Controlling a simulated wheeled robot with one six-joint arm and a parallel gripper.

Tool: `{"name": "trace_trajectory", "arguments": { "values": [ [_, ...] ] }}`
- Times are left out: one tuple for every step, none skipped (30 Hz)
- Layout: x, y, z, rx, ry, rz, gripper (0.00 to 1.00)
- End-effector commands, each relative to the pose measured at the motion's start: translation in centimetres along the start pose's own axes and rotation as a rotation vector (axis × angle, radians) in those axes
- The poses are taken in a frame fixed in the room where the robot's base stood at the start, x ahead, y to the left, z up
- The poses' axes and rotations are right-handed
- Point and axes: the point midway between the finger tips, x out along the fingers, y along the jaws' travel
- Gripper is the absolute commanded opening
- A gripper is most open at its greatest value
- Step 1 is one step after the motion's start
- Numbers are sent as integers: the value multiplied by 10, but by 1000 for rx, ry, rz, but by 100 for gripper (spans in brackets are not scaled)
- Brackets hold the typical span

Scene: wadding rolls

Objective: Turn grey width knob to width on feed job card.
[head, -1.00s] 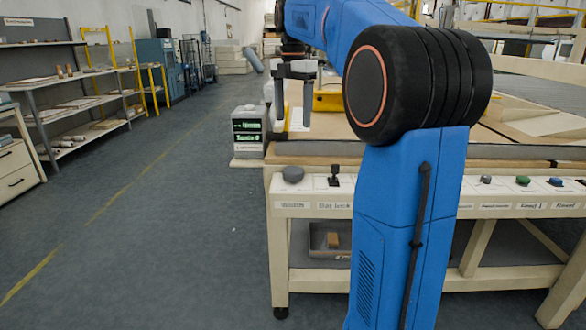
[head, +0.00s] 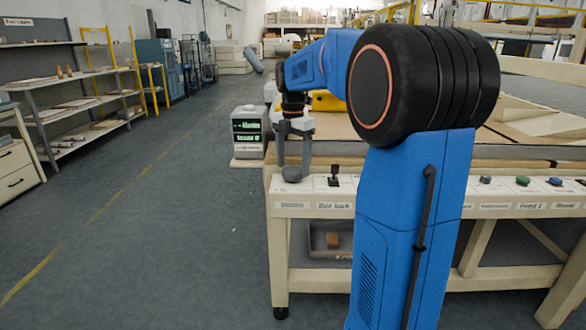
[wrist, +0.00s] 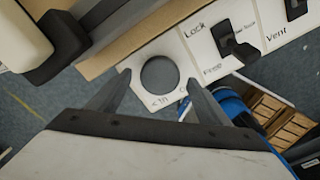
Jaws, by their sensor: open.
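The grey width knob (head: 292,174) is at the left end of the machine's front panel. In the wrist view the round grey knob (wrist: 160,75) shows on a white plate, in line with the gap between my fingers. My gripper (head: 293,172) is open and points down over the knob. In the wrist view my gripper (wrist: 159,82) has a finger on each side of the knob, apart from it. Whether the fingertips are level with the knob is hard to tell. No feed job card can be made out.
Right of the knob is the black bar lock lever (head: 334,175), which also shows in the wrist view (wrist: 236,45). A display box (head: 248,130) with green text stands behind on the left. A tray (head: 324,238) sits on the lower shelf. The left aisle floor is clear.

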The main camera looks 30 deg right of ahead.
Motion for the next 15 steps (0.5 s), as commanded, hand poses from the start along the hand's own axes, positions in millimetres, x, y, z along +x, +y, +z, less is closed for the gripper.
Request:
{"name": "trace_trajectory", "arguments": {
  "values": [
    [6,0,0,0,1,-2,71],
    [9,0,0,0,2,-2,71],
    [12,0,0,0,1,-2,71],
    [14,0,0,0,1,-1,71],
    [16,0,0,0,0,0,71],
    [18,0,0,0,0,-1,71],
    [19,0,0,0,0,-1,71],
    [20,0,0,0,1,-1,71],
    [21,0,0,0,1,-1,71],
    [21,0,0,0,1,-1,71],
    [21,0,0,0,1,-1,71],
    [21,0,0,0,0,-1,71],
    [21,0,0,0,0,-1,71],
    [21,0,0,0,0,-1,71],
    [21,0,0,0,0,-1,71]
  ]
}}
